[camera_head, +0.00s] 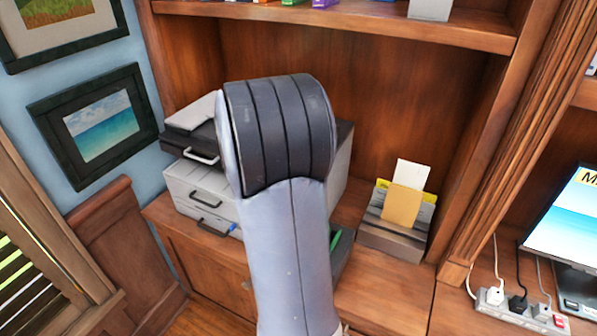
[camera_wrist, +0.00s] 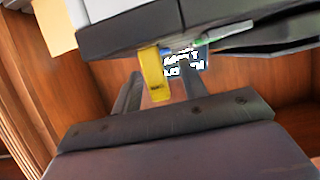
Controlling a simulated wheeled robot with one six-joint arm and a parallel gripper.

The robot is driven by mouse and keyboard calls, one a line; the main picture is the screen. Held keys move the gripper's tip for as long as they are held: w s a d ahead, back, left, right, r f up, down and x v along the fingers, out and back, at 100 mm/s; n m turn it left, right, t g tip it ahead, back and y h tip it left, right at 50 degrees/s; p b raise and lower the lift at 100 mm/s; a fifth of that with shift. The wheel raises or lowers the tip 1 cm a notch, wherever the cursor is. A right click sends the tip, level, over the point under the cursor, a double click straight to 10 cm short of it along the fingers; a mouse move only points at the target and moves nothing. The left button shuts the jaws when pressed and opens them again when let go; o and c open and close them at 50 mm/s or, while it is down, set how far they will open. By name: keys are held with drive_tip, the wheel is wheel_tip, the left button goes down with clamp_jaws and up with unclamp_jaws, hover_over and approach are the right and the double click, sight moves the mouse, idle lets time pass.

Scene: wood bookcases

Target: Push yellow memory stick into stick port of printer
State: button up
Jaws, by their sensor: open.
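The grey and black printer (camera_head: 198,186) stands on the wooden counter in the head view, partly hidden behind my arm. In the wrist view, the printer's dark edge (camera_wrist: 115,40) runs across the top. The yellow memory stick (camera_wrist: 153,72) shows against that edge and extends below it; how far it sits in the port cannot be told. My gripper (camera_wrist: 161,74) is open, with one finger on each side of the stick. A gap shows between the stick and each finger. In the head view my arm hides the gripper, the stick and the port.
A letter holder (camera_head: 395,240) with cards stands right of the printer. A power strip (camera_head: 522,312) and a monitor (camera_head: 568,225) are farther right. The bookcase shelf (camera_head: 370,22) lies above. Some counter (camera_head: 385,298) is clear in front of the holder.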

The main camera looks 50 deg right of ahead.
drive_tip(key=v, duration=1)
drive_tip(key=shift+a+p, duration=0.2)
drive_tip(key=shift+p, duration=0.1)
drive_tip(key=shift+s+d, duration=0.1)
drive_tip(key=x, duration=1)
drive_tip(key=shift+d+f+b, duration=0.1)
drive_tip(key=shift+d+b, duration=0.2)
drive_tip(key=shift+d, duration=0.05)
drive_tip(key=shift+a+r, duration=0.1)
drive_tip(key=shift+r, duration=0.45)
